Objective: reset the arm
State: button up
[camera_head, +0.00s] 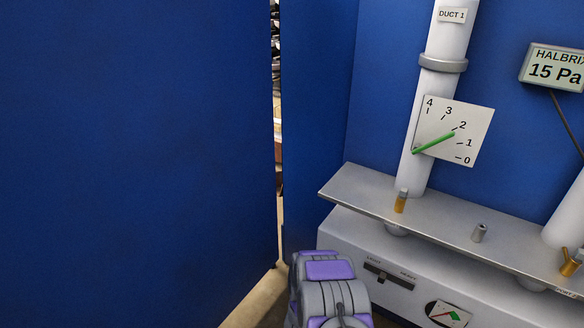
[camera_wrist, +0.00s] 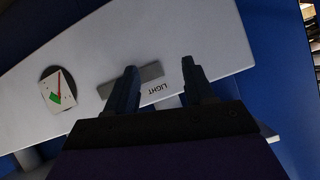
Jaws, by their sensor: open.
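My arm, grey and purple, shows at the bottom middle of the head view, in front of a grey cabinet (camera_head: 355,237). My gripper (camera_wrist: 158,82) shows in the wrist view with its two dark fingers apart and nothing between them. Past the fingertips is the pale cabinet face with a grey slot and the label LIGHT (camera_wrist: 158,88). I cannot tell how far the fingertips are from it. In the head view my gripper's fingers are not visible.
A metal shelf (camera_head: 450,228) carries small brass and grey fittings. Above it stand a white duct (camera_head: 441,85) with a dial plate (camera_head: 472,146) and green pointer, and a display (camera_head: 556,70) reading 15 Pa. A blue panel (camera_head: 135,150) fills the left, with a narrow gap beside it.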

jog(key=a+r+n+g+y, duration=0.25)
jog(key=a+r+y, duration=0.25)
jog(key=a+r, duration=0.6)
jog(key=s+a+r+n+g+y, duration=0.25)
jog(key=s+r, duration=0.45)
jog(key=r, duration=0.5)
jog(key=s+d+r+n+g, duration=0.1)
jog(key=s+d+r, duration=0.3)
jog(key=s, duration=0.7)
jog(key=s+d+r+n+g+h, duration=0.1)
jog(key=s+d+r+g, duration=0.2)
jog(key=s+r, duration=0.4)
jog(key=s+d+r+n+g, duration=0.2)
jog(key=s+d+r, duration=0.3)
jog(key=s, duration=1.2)
jog(key=shift+d+r+g, duration=0.15)
jog(key=shift+r+g, duration=0.05)
jog(key=shift+g, duration=0.4)
jog(key=shift+h, duration=0.25)
